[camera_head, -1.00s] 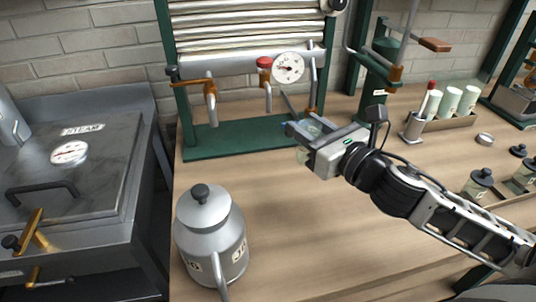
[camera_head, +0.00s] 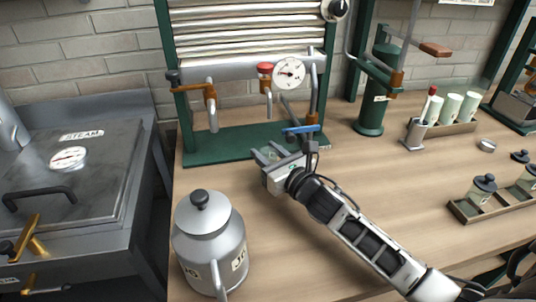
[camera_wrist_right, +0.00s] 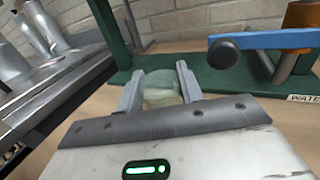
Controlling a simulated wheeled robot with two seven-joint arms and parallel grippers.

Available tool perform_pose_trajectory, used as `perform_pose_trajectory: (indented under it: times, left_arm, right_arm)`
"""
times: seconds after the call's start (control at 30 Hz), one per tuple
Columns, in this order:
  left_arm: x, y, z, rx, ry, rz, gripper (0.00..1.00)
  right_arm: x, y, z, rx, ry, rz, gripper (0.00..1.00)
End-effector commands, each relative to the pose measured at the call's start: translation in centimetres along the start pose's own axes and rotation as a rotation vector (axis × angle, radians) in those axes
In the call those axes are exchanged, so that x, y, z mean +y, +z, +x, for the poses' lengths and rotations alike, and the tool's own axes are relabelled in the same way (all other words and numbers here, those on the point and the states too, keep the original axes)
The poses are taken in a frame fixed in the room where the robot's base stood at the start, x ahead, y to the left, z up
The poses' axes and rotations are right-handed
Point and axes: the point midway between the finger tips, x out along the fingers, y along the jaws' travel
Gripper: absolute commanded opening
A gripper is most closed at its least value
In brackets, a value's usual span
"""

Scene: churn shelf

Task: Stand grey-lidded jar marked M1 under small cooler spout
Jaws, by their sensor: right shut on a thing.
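My right gripper (camera_head: 267,155) is at the front edge of the cooler's green base (camera_head: 200,148), low over the bench. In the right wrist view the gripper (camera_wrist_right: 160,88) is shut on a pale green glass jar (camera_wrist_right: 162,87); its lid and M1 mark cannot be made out. In the head view the jar is hidden by the gripper. The cooler (camera_head: 250,45) has ribbed pipes, a tap (camera_head: 211,105) with an orange body at left, and a short spout with a red knob (camera_head: 265,70) in the middle. The left gripper is not in view.
A valve with a blue handle (camera_head: 301,129) is just right of the gripper. A large metal can (camera_head: 208,225) stands front left. A tray (camera_head: 467,212) with grey-lidded jars (camera_head: 483,186) is at right. The middle bench is clear.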

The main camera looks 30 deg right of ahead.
Motion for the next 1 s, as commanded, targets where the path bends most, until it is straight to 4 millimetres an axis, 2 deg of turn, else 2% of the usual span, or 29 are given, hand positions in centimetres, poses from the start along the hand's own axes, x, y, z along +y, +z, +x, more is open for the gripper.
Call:
perform_pose_trajectory:
  times: [0.37,0.4,0.47,0.8,1.0]
  left_arm:
    - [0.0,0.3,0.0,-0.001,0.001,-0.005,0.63]
    - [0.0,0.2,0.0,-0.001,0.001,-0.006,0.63]
    - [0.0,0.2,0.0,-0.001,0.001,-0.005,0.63]
    - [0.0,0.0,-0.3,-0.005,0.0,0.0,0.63]
    - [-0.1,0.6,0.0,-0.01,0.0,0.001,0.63]
  right_arm:
    - [0.0,-0.5,0.0,-0.003,0.001,-0.002,0.07]
    - [0.0,-0.4,0.0,-0.001,0.0,-0.001,0.45]
    - [0.0,-0.4,0.0,-0.001,0.0,-0.001,0.58]
    - [0.0,0.2,0.0,-0.001,0.0,-0.001,0.58]
    - [0.0,-0.3,-3.2,0.002,0.001,-0.001,0.58]
